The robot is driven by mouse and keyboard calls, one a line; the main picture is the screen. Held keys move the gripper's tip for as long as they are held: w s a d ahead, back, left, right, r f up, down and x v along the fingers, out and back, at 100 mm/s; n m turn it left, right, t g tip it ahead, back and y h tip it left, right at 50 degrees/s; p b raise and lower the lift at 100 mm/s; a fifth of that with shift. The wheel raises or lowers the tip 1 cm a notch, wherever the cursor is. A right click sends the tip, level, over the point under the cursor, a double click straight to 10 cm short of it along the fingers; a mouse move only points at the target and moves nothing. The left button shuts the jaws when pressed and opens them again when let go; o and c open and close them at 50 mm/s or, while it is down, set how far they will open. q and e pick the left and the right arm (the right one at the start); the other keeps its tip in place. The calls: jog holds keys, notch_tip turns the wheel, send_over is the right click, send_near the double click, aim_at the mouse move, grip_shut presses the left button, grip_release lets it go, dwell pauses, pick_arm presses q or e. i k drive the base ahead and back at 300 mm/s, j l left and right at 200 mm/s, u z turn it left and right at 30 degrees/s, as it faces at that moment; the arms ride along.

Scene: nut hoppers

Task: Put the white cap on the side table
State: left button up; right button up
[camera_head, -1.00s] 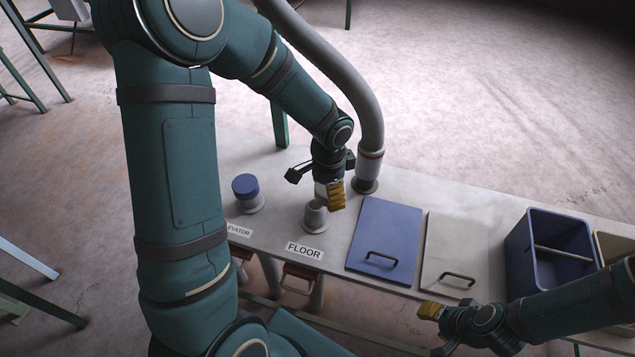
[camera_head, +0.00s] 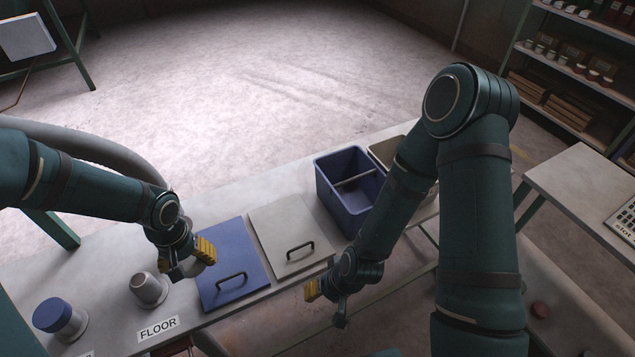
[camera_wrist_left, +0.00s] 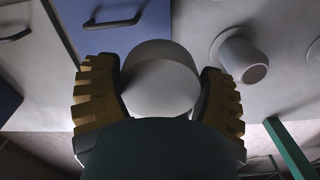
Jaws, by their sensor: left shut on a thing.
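The white cap (camera_wrist_left: 160,85) sits between the yellow fingers of my left gripper (camera_wrist_left: 160,100) in the left wrist view. In the head view my left gripper (camera_head: 200,258) is shut on it, beside the open FLOOR spout (camera_head: 147,287) and over the edge of the blue lid. The cap is mostly hidden by the gripper there. A pale table (camera_head: 575,185), which looks like the side table, stands at the far right. My right gripper (camera_head: 322,298) is in front of the bench's front edge; its opening is not clear.
The bench holds a blue-capped spout (camera_head: 53,315), a blue lid (camera_head: 230,250), a pale lid (camera_head: 285,235) and a blue bin (camera_head: 347,190). A shelf (camera_head: 575,80) stands behind the side table. My right arm stands between the bench and that table, whose left part is bare.

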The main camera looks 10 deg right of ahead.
aim_at(253, 200)
jog(key=k+l, duration=0.1)
jog(key=l, duration=0.7)
jog(key=k+l, duration=0.1)
jog(key=l, duration=0.7)
jog(key=i+l, duration=0.1)
jog(key=i, duration=0.4)
